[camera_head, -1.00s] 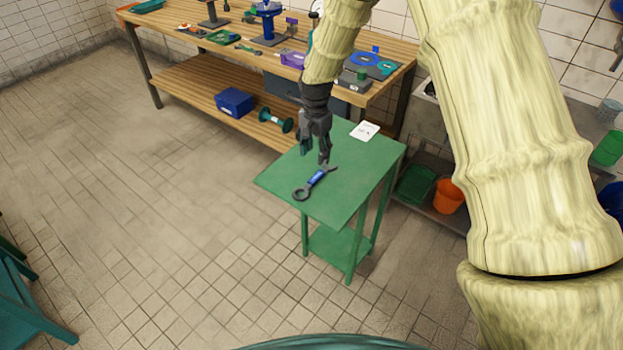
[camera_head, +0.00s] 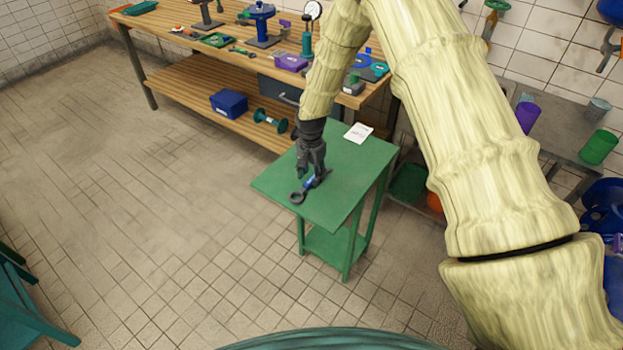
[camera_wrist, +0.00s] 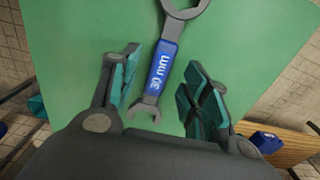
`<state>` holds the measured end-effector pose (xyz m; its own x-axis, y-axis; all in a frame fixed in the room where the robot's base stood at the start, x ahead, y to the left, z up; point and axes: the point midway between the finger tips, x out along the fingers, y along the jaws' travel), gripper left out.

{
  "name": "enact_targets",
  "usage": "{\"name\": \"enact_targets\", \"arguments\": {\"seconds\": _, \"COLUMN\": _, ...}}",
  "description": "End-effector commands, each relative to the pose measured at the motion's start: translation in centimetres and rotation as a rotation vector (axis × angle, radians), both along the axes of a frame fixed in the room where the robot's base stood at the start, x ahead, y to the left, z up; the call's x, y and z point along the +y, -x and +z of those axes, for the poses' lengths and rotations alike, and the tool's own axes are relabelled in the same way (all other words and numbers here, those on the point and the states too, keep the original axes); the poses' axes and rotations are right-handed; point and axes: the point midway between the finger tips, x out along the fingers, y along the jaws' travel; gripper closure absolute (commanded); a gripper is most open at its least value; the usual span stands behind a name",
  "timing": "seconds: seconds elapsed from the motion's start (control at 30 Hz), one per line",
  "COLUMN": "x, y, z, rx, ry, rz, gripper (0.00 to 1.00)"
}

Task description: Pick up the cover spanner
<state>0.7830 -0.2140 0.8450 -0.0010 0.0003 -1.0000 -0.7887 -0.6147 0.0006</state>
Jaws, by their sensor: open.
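The cover spanner (camera_head: 309,183) lies flat on a small green table (camera_head: 340,205). It has a dark ring end toward the table's left edge and a blue grip. In the wrist view the spanner (camera_wrist: 163,66) shows its blue grip marked "30 mm", with an open jaw end nearest me and the ring end at the top. My gripper (camera_head: 309,172) is just above the spanner and partly hides it in the head view. In the wrist view my gripper (camera_wrist: 160,85) is open, with its teal-padded fingers on either side of the grip, apart from it.
A white card (camera_head: 358,132) lies at the back of the green table. A wooden workbench (camera_head: 180,75) with several tools stands behind, with a blue box (camera_head: 229,102) on its lower shelf.

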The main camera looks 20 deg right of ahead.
Motion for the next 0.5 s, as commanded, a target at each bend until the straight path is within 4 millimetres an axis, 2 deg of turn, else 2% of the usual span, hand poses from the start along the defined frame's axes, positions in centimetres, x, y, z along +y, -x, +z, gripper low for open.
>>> {"name": "enact_targets", "arguments": {"seconds": 0.2, "x": 0.0, "y": 0.0, "z": -1.3, "rx": -0.001, "ry": -0.001, "rz": 0.002, "gripper": 0.54}}
{"name": "enact_targets", "arguments": {"seconds": 0.47, "x": 0.0, "y": 0.0, "z": -1.4, "rx": -0.001, "ry": -0.001, "rz": 0.001, "gripper": 0.54}}
{"name": "enact_targets", "arguments": {"seconds": 0.5, "x": 0.0, "y": 0.0, "z": -1.4, "rx": -0.001, "ry": -0.001, "rz": 0.001, "gripper": 0.59}}
